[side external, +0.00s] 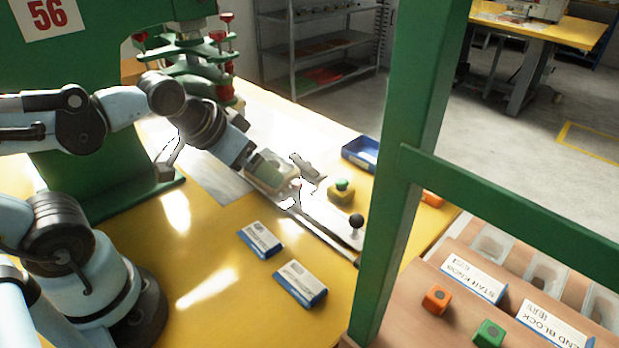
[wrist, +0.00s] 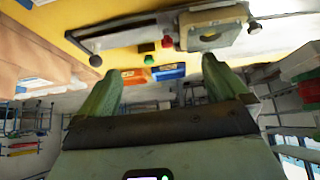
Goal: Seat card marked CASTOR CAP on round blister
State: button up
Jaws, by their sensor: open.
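Two white cards with blue edges, a nearer one (side external: 300,283) and a farther one (side external: 261,239), lie flat and apart on the yellow table; their print is too small to read. In the wrist view, a cream square holder (wrist: 232,35) with a round opening sits at the end of a metal rail. Whether a blister lies in it, I cannot tell. My gripper (wrist: 160,72) is open, its green fingers wide apart with nothing seen between them. In the side view it reaches over the rail's far end, beyond both cards, and partly hides the holder.
A metal rail (side external: 325,235) with a black knob (side external: 357,221) crosses the table. A yellow box with a green button (side external: 342,185) and a blue tray (side external: 360,152) stand beyond it. A green post (side external: 400,160) blocks the right. The front table around the cards is clear.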

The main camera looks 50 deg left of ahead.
aim_at(320, 294)
jog(key=shift+c, duration=1.3)
jog(key=shift+w+d, duration=0.1)
jog(key=shift+d, duration=0.3)
jog(key=shift+c, duration=1.1)
jog(key=d+g, duration=0.1)
jog(key=d, duration=0.1)
jog(key=d+f+g, duration=0.1)
jog(key=d, duration=0.2)
jog(key=d+f+g+h, duration=0.1)
jog(key=d, duration=0.2)
jog(key=shift+w+d+g, duration=0.1)
jog(key=shift+w+g, duration=0.15)
jog(key=shift+g, duration=0.05)
jog(key=c, duration=1)
jog(key=s+d+f+g, duration=0.1)
jog(key=d, duration=0.2)
jog(key=s+d+f+g, duration=0.1)
jog(key=d+f, duration=0.1)
jog(key=d, duration=0.1)
jog(key=s+d+f+g+y, duration=0.1)
jog(key=d, duration=0.3)
jog(key=shift+f+g, duration=0.2)
jog(key=shift+g, duration=0.1)
jog(key=shift+c, duration=0.5)
jog(key=shift+s+f, duration=0.15)
jog(key=shift+f, duration=3.4)
